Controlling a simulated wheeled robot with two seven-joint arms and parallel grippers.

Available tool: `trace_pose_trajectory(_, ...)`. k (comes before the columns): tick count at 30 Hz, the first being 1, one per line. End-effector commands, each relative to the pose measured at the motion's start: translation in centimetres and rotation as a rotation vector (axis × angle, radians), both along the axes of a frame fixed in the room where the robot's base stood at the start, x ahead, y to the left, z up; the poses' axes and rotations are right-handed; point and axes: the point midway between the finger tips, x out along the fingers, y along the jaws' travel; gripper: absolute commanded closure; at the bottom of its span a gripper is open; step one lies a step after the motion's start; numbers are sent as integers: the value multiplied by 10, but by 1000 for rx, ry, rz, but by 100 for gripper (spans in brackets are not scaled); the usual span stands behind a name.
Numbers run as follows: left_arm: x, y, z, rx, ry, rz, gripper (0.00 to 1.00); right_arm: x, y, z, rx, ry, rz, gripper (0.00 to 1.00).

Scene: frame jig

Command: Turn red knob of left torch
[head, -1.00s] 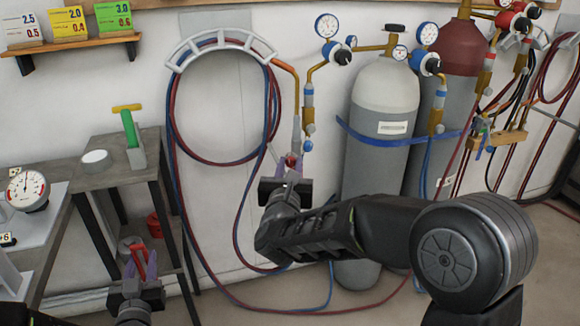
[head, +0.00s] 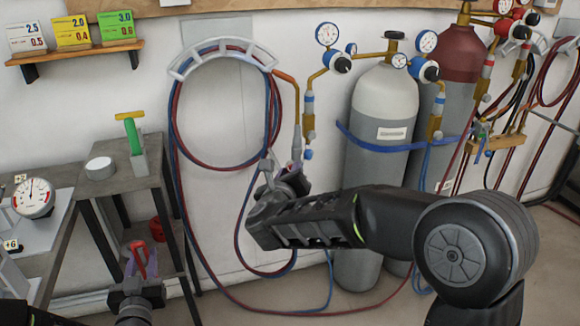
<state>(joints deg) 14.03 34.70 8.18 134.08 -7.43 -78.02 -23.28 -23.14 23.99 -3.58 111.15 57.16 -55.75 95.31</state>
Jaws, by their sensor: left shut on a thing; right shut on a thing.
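The left torch (head: 296,135) hangs upright below the curved hose rack, with an orange bent tube on top and a grey body. A blue knob (head: 308,154) shows at its lower right. The red knob is hidden behind my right gripper (head: 294,176), which is shut at the torch's lower end, apparently on that knob; its hand is tilted. My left gripper (head: 139,272) is low at the left, shut on a red-handled object (head: 139,255), well away from the torch.
Coiled red and blue hoses hang from the rack (head: 222,48). Gas cylinders (head: 382,110) with gauges stand to the right, held by a blue strap. A small red container (head: 157,230) sits below.

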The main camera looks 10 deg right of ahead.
Motion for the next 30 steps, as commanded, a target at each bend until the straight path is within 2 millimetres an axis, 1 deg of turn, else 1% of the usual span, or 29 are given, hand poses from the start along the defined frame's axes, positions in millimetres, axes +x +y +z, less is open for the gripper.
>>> trace_pose_trajectory(1,0,0,11,0,-1,0,89,0,0,5,-29,28,0,100)
trace_pose_trajectory(3,0,0,18,0,-1,0,89,1,1,5,-72,65,0,100)
trace_pose_trajectory(9,0,0,32,0,-1,0,89,1,2,4,-167,146,1,100)
trace_pose_trajectory(12,0,0,36,0,-1,0,89,1,2,4,-198,171,1,100)
trace_pose_trajectory(18,0,0,40,0,-1,0,89,2,2,2,-228,196,0,100)
trace_pose_trajectory(29,0,0,39,0,-1,0,89,2,2,1,-232,198,-1,100)
trace_pose_trajectory(30,0,0,39,0,-1,0,89,2,2,1,-232,198,-1,73)
